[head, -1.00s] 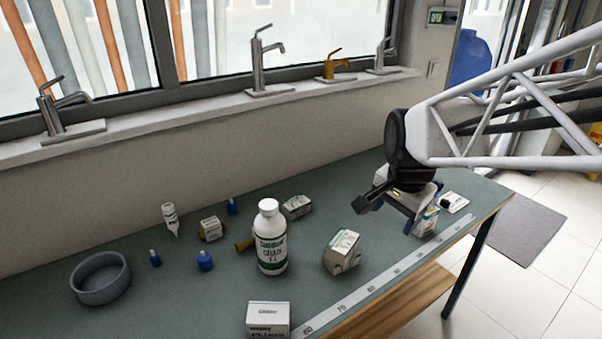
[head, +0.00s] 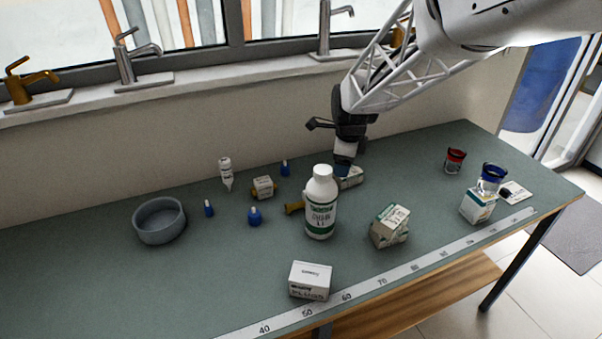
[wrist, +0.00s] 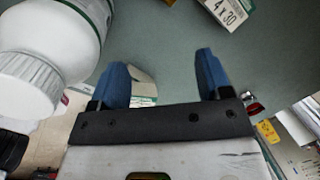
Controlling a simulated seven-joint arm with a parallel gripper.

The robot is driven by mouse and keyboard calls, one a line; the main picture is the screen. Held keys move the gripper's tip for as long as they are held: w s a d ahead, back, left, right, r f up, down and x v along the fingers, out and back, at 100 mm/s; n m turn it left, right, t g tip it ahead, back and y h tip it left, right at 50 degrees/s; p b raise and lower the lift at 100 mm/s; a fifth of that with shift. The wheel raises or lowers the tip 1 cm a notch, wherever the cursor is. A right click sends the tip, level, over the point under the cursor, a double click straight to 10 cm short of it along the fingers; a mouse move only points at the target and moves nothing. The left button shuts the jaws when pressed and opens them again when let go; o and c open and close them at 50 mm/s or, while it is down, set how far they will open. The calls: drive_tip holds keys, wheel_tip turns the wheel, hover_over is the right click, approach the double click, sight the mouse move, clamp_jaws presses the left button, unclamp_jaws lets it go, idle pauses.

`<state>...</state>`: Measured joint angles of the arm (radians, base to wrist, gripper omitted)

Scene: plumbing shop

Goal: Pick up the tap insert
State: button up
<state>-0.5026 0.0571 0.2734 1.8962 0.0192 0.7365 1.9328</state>
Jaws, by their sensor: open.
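A brass-coloured piece (head: 294,208), which looks like the tap insert, lies on the bench just left of the white bottle (head: 320,205) and is partly hidden by it. My gripper (head: 343,168) is behind the bottle, low over a small white box (head: 352,179), to the right of the brass piece. In the wrist view my gripper (wrist: 162,75) has its two blue fingers apart, with only bare bench and part of a box between them. A brownish-yellow bit shows at that view's top edge; I cannot tell what it is.
The bottle (wrist: 45,45) stands close to my left finger in the wrist view. The bench's left front is clear.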

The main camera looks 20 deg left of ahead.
drive_tip(key=shift+m, duration=0.9)
drive_tip(key=a+f, duration=0.1)
drive_tip(key=a, duration=0.2)
drive_tip(key=s+a+f, duration=0.1)
drive_tip(key=a+f, duration=0.1)
drive_tip(key=a, duration=0.2)
drive_tip(key=a+f, duration=0.2)
drive_tip(key=a, duration=0.1)
drive_tip(key=shift+s+a, duration=0.2)
drive_tip(key=shift+a, duration=0.05)
drive_tip(key=g+h, duration=0.1)
drive_tip(key=g, duration=0.1)
approach(253, 208)
wheel_tip(253, 208, down, 5)
drive_tip(key=shift+w+f, duration=0.1)
drive_tip(key=shift+f, duration=1.25)
drive_tip(key=shift+f, duration=0.1)
drive_tip(key=shift+s+f, duration=0.2)
drive_tip(key=shift+f, duration=2.3)
